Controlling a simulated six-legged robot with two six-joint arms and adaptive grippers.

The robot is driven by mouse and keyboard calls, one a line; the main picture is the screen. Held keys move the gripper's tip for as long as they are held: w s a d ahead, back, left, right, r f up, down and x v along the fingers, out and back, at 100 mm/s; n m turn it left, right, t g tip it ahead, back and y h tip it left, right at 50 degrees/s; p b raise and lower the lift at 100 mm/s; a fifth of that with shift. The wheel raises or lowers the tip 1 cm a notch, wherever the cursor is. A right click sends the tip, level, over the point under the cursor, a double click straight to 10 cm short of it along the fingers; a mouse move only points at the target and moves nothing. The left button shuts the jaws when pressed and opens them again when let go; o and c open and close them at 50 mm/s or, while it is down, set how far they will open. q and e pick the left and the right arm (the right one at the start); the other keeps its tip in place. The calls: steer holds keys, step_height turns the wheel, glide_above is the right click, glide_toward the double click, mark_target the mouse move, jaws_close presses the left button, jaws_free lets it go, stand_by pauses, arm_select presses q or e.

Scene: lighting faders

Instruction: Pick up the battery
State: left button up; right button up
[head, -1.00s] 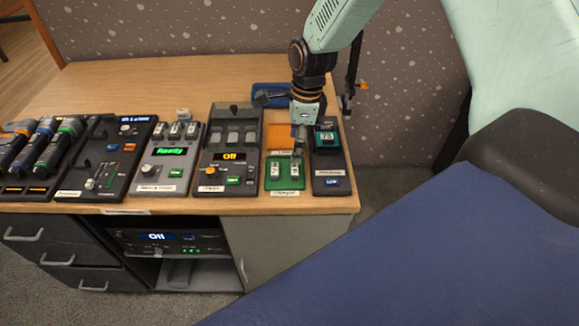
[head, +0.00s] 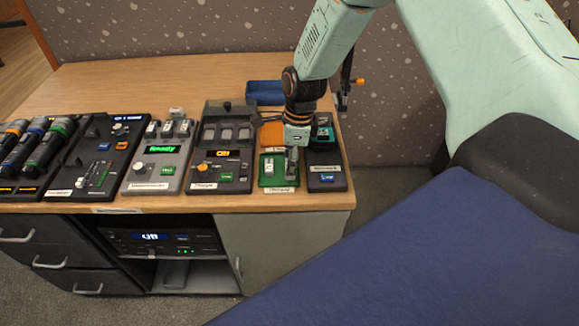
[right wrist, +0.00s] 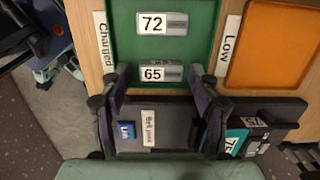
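The green tray labelled "Charged" (right wrist: 200,50) holds two batteries lying in it. One is the battery marked 72 (right wrist: 162,23), which also shows in the head view (head: 268,167). The other is the battery marked 65 (right wrist: 160,73). My right gripper (right wrist: 165,75) is open, with its two fingertips on either side of the 65 battery and gaps visible between. In the head view my right gripper (head: 291,165) points down at the right part of the tray and hides most of that battery. My left gripper is not in view.
An orange tray labelled "Low" (right wrist: 275,50) lies behind the green one. Faders and charger panels fill the left. A blue bin (head: 265,88) is behind.

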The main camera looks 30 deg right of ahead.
steer(key=shift+w, duration=0.1)
steer(key=c, duration=0.9)
